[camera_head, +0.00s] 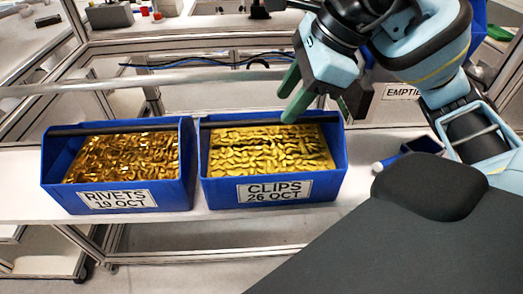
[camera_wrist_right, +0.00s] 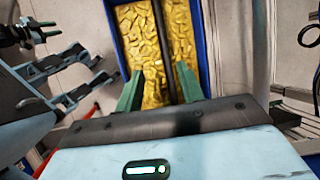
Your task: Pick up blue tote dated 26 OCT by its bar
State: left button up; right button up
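The blue tote labelled CLIPS 26 OCT (camera_head: 270,190) stands on the white bench, filled with gold clips. A dark bar (camera_head: 245,123) spans it near its far side. My right gripper (camera_head: 294,96) is over the far right part of this tote, its green fingers pointing down. In the right wrist view my right gripper (camera_wrist_right: 160,88) is open, with the dark bar (camera_wrist_right: 158,35) running between its fingers; I cannot tell how far above the bar they are. My left gripper (camera_wrist_right: 92,65) shows only in the wrist view, at the left, with its fingers apart and empty.
A blue tote labelled RIVETS 19 OCT (camera_head: 117,197) stands close on the left. A rail (camera_head: 60,87) and blue cables pass behind the totes. An EMPTIES sign (camera_head: 402,92) is behind my right arm. A small dark blue object (camera_head: 410,150) lies right of the totes.

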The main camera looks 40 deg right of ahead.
aim_at(276, 119)
pick_arm(q)
jog(key=shift+s+f, duration=0.5)
jog(key=shift+s, duration=0.15)
pick_arm(e)
jog(key=shift+d+x, duration=0.2)
jog(key=shift+x, duration=1)
jog(key=x, duration=0.5)
jog(key=shift+w+d+b, duration=0.2)
jog(key=shift+d+b, duration=0.1)
jog(key=shift+d, duration=0.05)
jog(key=c, duration=0.7)
grip_shut()
pick_arm(q)
jog(key=shift+w, duration=0.3)
jog(key=shift+s+f, duration=0.1)
jog(key=shift+s, duration=0.25)
